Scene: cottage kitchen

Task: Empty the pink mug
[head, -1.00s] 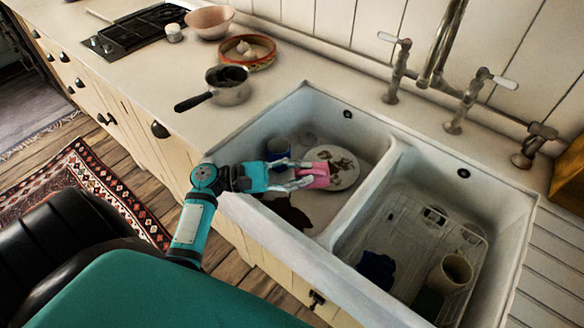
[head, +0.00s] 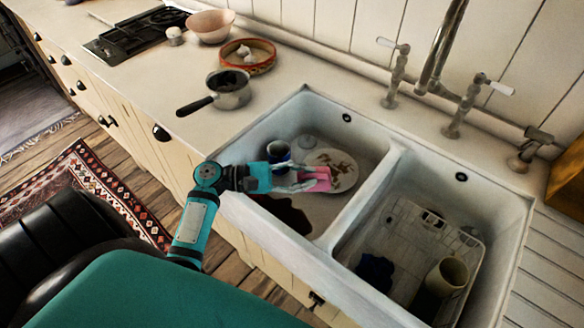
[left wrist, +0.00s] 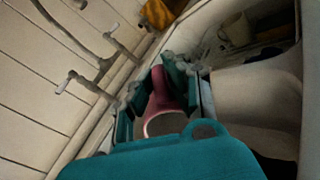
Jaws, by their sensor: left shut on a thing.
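The pink mug (head: 318,178) is held by my left gripper (head: 303,181) over the left sink basin (head: 352,211). In the head view the mug looks tipped over, in front of a soiled white plate. In the left wrist view the mug (left wrist: 158,98) sits between the two fingers of my left gripper (left wrist: 158,84), which are shut on it. Its contents cannot be made out. My right gripper is not in view.
The soiled plate (head: 345,166), a blue mug (head: 278,153) and a clear glass (head: 307,142) are in the left basin. The right basin holds a rack (head: 408,232), a cream mug (head: 447,276) and a dark blue item (head: 375,271). A saucepan (head: 232,95) stands on the counter.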

